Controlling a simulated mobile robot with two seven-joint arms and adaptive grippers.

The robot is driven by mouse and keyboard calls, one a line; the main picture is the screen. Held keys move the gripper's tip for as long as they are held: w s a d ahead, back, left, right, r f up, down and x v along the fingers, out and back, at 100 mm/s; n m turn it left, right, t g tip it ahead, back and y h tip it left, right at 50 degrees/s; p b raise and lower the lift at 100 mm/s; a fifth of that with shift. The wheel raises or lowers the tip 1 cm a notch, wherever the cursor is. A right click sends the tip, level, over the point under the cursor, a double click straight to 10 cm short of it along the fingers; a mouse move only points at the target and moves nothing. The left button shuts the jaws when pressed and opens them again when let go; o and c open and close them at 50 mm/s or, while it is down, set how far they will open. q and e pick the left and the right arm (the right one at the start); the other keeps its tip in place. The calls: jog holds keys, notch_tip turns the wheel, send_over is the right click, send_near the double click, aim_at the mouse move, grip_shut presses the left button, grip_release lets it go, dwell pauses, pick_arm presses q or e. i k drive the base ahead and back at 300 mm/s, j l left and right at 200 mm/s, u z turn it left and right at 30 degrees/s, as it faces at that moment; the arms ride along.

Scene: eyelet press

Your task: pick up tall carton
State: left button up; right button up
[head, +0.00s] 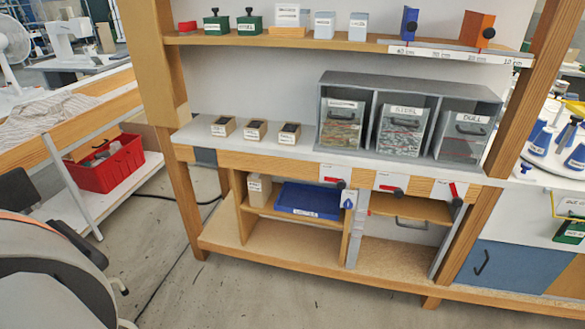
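A pale upright carton (258,189) stands in the left compartment under the counter, left of a blue tray; it is taller than wide. Two small whitish cartons, one (325,25) and another beside it (358,26), stand on the top shelf. I cannot tell from labels which one is called the tall carton. Neither of my grippers is in view.
The blue tray (308,200) fills much of the left compartment. Wooden posts frame the bench. A chair (45,270) stands at lower left; floor in front (230,295) is clear.

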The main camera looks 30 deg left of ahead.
aim_at(260, 185)
jog(key=i+u, duration=0.35)
jog(key=i, duration=0.3)
jog(key=i+l+u, duration=0.35)
jog(key=i, duration=0.25)
jog(key=i+j, duration=0.05)
jog(key=j, duration=0.05)
